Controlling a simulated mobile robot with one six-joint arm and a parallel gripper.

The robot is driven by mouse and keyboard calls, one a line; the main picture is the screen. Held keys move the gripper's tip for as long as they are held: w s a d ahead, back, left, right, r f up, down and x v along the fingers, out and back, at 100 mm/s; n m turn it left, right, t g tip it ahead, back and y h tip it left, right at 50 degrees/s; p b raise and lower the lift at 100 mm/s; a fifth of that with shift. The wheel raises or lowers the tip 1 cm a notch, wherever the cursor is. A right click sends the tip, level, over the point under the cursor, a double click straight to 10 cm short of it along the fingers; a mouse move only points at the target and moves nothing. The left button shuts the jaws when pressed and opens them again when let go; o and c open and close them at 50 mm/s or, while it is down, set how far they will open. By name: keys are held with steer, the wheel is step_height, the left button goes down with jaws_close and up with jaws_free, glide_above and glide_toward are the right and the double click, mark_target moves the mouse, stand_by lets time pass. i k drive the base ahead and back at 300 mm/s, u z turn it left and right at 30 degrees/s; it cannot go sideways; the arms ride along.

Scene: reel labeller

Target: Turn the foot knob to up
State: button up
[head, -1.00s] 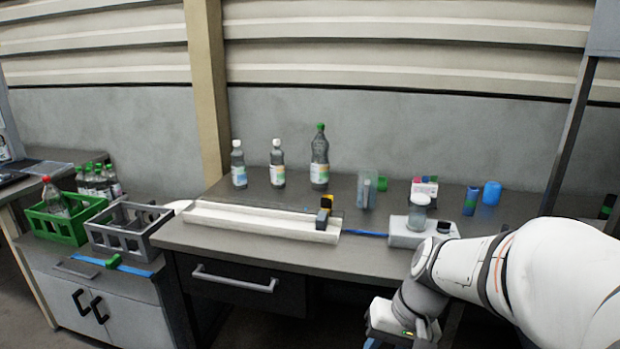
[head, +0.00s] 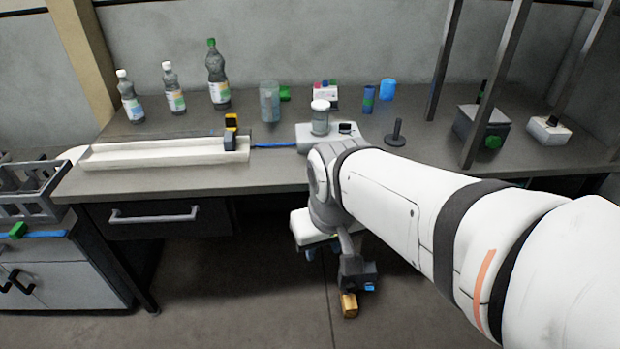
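I cannot make out a part that is clearly the foot knob. A dark box (head: 470,127) with a green knob (head: 493,142) on its front stands on the right of the bench; I cannot tell which way the knob is set. My gripper (head: 349,296) hangs below the bench's front edge, pointing down, well apart from that box. An orange-brown block shows at its lower end; I cannot tell whether it is part of the gripper or held. The finger gap is too small to make out.
The bench (head: 290,178) carries a white channel (head: 150,155), several bottles, a grey device (head: 312,138) with a jar on top, and a black post on a round base (head: 395,137). Dark uprights (head: 490,90) rise at the right. The floor below my gripper is clear.

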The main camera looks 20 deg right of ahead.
mark_target(351, 285)
steer(key=z, duration=0.9)
steer(key=k, duration=0.5)
steer(key=u, duration=0.4)
steer(key=i, duration=0.65)
steer(key=z, duration=0.4)
steer(key=k, duration=0.5)
steer(key=u, duration=0.35)
